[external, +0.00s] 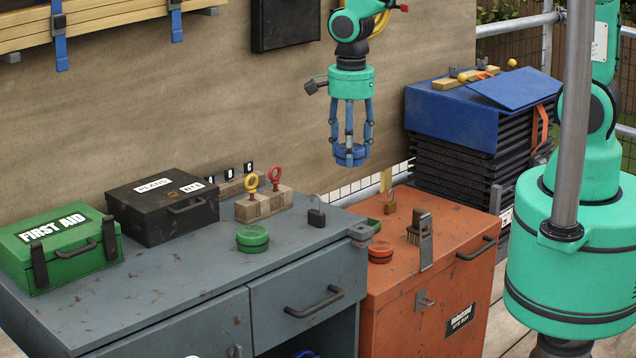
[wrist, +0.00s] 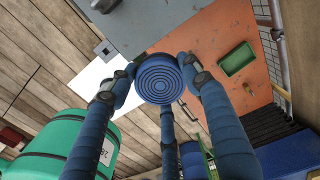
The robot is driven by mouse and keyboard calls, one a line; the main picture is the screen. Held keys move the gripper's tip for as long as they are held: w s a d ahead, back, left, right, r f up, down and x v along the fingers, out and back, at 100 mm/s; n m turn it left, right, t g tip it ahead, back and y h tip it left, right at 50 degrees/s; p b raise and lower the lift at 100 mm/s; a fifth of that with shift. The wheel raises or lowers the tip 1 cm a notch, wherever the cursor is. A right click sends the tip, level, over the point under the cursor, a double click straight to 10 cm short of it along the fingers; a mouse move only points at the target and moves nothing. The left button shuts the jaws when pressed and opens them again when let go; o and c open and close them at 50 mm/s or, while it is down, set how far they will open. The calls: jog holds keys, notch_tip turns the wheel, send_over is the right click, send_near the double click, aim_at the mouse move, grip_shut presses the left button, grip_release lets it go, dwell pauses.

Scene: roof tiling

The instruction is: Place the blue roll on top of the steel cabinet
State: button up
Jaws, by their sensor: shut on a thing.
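My gripper (external: 350,153), with several blue jointed fingers, points down and is shut on the blue roll (external: 349,160), a short ridged disc. It hangs in the air above the gap between the grey-blue steel cabinet and the orange box, apart from both tops. In the wrist view the roll (wrist: 159,80) sits between the fingertips, its ringed face towards the camera. The steel cabinet (external: 180,265) stands at the left with a worn, flat top; a corner of it shows in the wrist view (wrist: 150,22).
The cabinet top bears a green first aid box (external: 65,250), a black case (external: 150,215), a green roll (external: 252,238), a padlock (external: 317,215) and a wooden block with eyebolts (external: 264,205).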

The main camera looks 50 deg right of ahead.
jog(key=s+a+n, duration=0.3)
jog(key=s+a, duration=0.1)
jog(key=a, duration=0.5)
jog(key=s+a+n, duration=0.2)
jog(key=s+a, duration=0.1)
jog(key=a, duration=0.6)
jog(key=s+a+n, duration=0.3)
jog(key=s+a, duration=0.1)
jog(key=a, duration=0.5)
jog(key=shift+s+f+p, duration=0.1)
jog(key=shift+f+p, duration=0.2)
jog(key=shift+f, duration=2.3)
jog(key=shift+a, duration=0.1)
jog(key=w+a, duration=0.3)
jog(key=w+a+f+b, duration=0.1)
jog(key=w+a, duration=0.6)
jog(key=w, duration=0.1)
jog(key=shift+a+f+b, duration=0.15)
jog(key=shift+f+b, duration=0.05)
jog(key=shift+b, duration=0.1)
